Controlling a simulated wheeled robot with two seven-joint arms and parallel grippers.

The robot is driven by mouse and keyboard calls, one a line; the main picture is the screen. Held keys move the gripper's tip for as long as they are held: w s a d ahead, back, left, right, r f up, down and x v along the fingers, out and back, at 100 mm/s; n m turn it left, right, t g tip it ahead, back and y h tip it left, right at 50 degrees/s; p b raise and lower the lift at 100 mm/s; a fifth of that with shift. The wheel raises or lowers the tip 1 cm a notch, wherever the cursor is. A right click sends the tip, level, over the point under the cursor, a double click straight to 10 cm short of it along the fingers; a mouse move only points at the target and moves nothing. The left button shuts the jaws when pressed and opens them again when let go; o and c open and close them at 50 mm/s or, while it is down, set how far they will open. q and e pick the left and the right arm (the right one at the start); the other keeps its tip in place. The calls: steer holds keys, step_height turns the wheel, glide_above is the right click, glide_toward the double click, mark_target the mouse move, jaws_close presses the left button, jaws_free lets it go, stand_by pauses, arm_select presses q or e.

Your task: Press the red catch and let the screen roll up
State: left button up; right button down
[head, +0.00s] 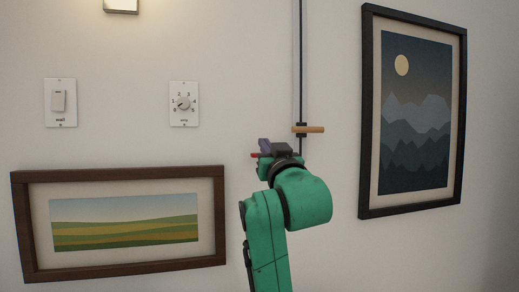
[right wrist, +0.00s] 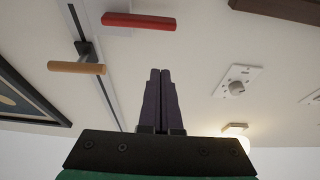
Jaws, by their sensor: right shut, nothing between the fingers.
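The red catch (right wrist: 138,21) is a short red bar beside the vertical rail (right wrist: 92,60). In the head view only a small red end of the catch (head: 255,155) shows, the rest hidden behind my right gripper (head: 264,146). My right gripper (right wrist: 160,72) is shut and empty, its dark fingers close together just short of the catch in the right wrist view; a gap shows between them there. A wooden handle (head: 310,129) sticks out from the rail above the catch; it also shows in the right wrist view (right wrist: 76,67). The screen and my left gripper are not in view.
A landscape picture (head: 120,171) hangs left of my right arm, and a mountain picture (head: 365,120) hangs to the right. A switch plate (head: 60,121) and a dial plate (head: 183,121) are on the wall, with a lamp (head: 121,4) above. The wall between is bare.

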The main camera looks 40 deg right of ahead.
steer(key=x, duration=0.2)
steer(key=p+x, duration=0.1)
steer(key=x, duration=0.1)
steer(key=p+x, duration=0.1)
steer(key=x, duration=0.1)
steer(key=shift+s+r, duration=0.1)
steer(key=shift+r, duration=0.25)
steer(key=f, duration=0.4)
steer(key=shift+w, duration=0.25)
steer(key=shift+s+f, duration=0.1)
steer(key=shift+f, duration=0.1)
steer(key=shift+f, duration=0.1)
